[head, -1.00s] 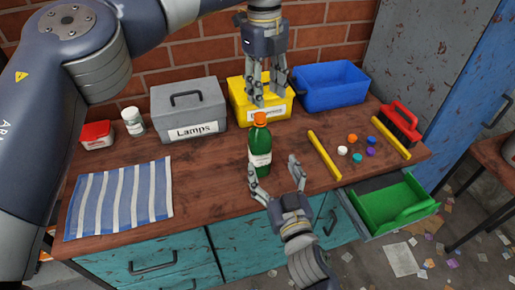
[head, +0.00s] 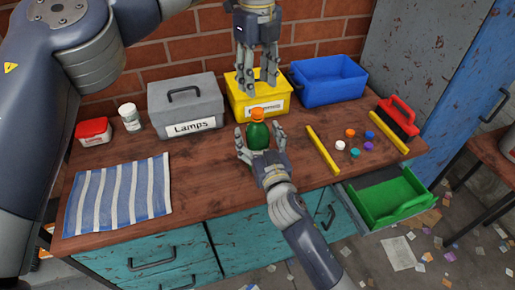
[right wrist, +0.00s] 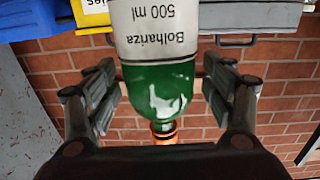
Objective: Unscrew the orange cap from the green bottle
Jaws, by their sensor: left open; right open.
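The green bottle (head: 257,134) stands upright on the bench with the orange cap (head: 257,114) on top. My right gripper (head: 260,142) is open, with one finger on each side of the bottle; I cannot tell whether they touch it. In the right wrist view the bottle (right wrist: 160,85) shows upside down with its white label between the open fingers, and the orange cap (right wrist: 164,136) below. My left gripper (head: 256,85) is open and empty, pointing down above and behind the cap. The bottle's lower part is hidden in the head view.
A grey box (head: 186,108), a yellow box (head: 240,100) and a blue bin (head: 328,92) line the back. A yellow bar (head: 322,150) and several small coloured caps (head: 350,133) lie right. A striped cloth (head: 120,197) lies left. A drawer (head: 392,205) stands open at front right.

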